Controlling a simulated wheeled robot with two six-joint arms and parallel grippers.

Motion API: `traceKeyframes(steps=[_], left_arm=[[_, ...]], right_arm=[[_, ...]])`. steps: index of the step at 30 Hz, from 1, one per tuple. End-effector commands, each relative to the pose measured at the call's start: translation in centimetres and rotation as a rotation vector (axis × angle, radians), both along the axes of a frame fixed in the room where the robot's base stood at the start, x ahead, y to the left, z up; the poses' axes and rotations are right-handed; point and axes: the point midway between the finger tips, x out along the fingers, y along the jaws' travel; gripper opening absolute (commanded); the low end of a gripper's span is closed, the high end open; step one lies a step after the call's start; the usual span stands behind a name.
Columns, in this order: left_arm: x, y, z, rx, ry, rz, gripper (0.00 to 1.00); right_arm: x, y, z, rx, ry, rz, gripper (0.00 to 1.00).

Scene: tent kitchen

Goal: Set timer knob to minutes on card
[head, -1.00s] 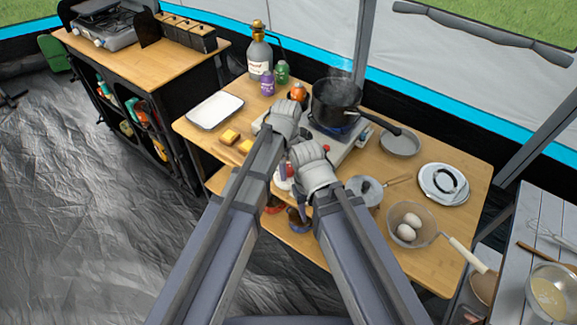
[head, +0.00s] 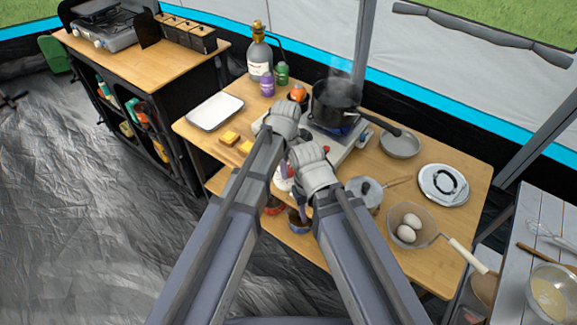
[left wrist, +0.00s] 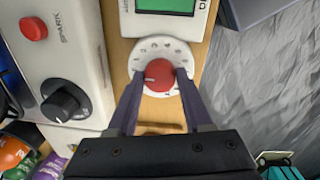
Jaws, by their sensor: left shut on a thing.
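The timer's red knob (left wrist: 160,75) sits in the middle of a round white dial (left wrist: 177,48) in the left wrist view. The fingers of my left gripper (left wrist: 157,82) are closed on its two sides. A pale pointer mark on the knob points to the left. Small numerals ring the dial, too faint to read surely. A white panel with a green face (left wrist: 166,5) lies just above the dial, cut off by the frame. In the head view the white timer (head: 284,184) is partly hidden by my arms. My right gripper (head: 312,170) is close by, its fingertips unclear.
The stove's red spark button (left wrist: 33,28) and black knob (left wrist: 65,101) are left of the dial. A steaming black pot (head: 335,100) stands on the stove. The table edge is near.

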Motion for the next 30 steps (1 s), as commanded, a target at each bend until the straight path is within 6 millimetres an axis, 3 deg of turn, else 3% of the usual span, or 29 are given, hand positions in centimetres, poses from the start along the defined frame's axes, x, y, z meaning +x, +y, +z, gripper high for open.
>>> traceKeyframes(steps=[30], left_arm=[[0.09,0.21,0.00,-0.002,0.000,-0.901,0.00]], right_arm=[[0.00,0.00,0.00,0.000,0.000,0.000,0.46]])
